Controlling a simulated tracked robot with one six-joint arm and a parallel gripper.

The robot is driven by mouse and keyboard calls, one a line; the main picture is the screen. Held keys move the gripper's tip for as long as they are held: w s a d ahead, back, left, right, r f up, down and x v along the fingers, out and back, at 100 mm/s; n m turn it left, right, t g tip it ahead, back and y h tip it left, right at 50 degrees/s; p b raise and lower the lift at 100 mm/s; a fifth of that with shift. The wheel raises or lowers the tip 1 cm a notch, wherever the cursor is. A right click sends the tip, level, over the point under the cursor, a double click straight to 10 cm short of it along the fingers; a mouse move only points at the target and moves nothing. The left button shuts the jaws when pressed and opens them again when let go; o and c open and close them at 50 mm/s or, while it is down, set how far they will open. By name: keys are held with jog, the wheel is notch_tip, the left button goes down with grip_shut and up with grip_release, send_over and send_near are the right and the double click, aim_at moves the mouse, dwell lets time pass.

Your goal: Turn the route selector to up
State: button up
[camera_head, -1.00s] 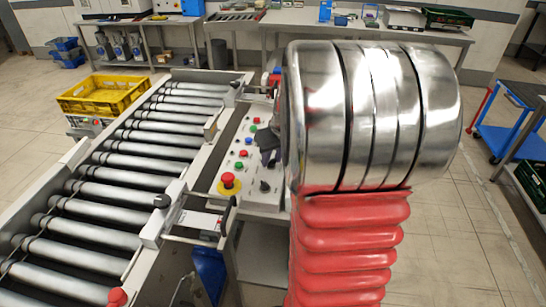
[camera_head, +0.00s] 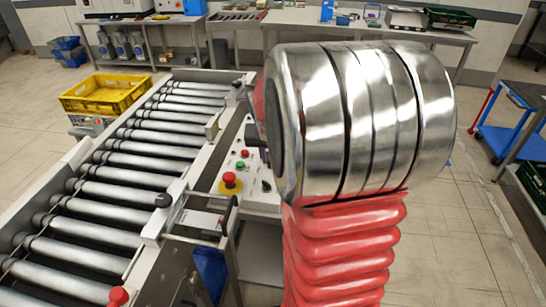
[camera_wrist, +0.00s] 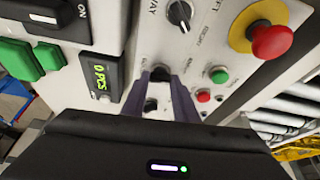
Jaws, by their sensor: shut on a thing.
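In the wrist view, the two dark purple fingers of my gripper (camera_wrist: 164,88) reach to the white control panel (camera_wrist: 140,42). They are shut on a small black knob (camera_wrist: 160,73), taken here as the route selector; its label and pointer cannot be read. Another black selector knob with a white mark (camera_wrist: 180,14) stands above it, apart from the fingers. In the head view the metal arm end hides my gripper and much of the panel.
A red emergency button on a yellow base (camera_wrist: 271,41), a green button (camera_wrist: 219,76) and a red button (camera_wrist: 203,96) sit right of the fingers. A green-lit counter (camera_wrist: 101,78) is at left. The roller conveyor (camera_head: 110,165) and yellow crate (camera_head: 105,94) lie left of the panel.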

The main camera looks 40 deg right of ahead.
jog(key=m, duration=0.1)
jog(key=m+g, duration=0.1)
jog(key=m, duration=0.2)
jog(key=shift+w+a+m+g+h, duration=0.3)
jog(key=shift+m+h, duration=0.1)
jog(key=shift+w+m+g, duration=0.15)
jog(key=shift+m+g, duration=0.35)
jog(key=shift+m, duration=0.75)
jog(key=shift+w+m+g, duration=0.1)
jog(key=shift+m+g, duration=0.4)
jog(key=shift+m, duration=0.75)
jog(key=o, duration=1.1)
jog(key=shift+c, duration=0.2)
jog(key=shift+r, duration=0.1)
jog(key=v, duration=1.3)
jog(key=shift+a+r, duration=0.2)
jog(key=shift+w, duration=0.1)
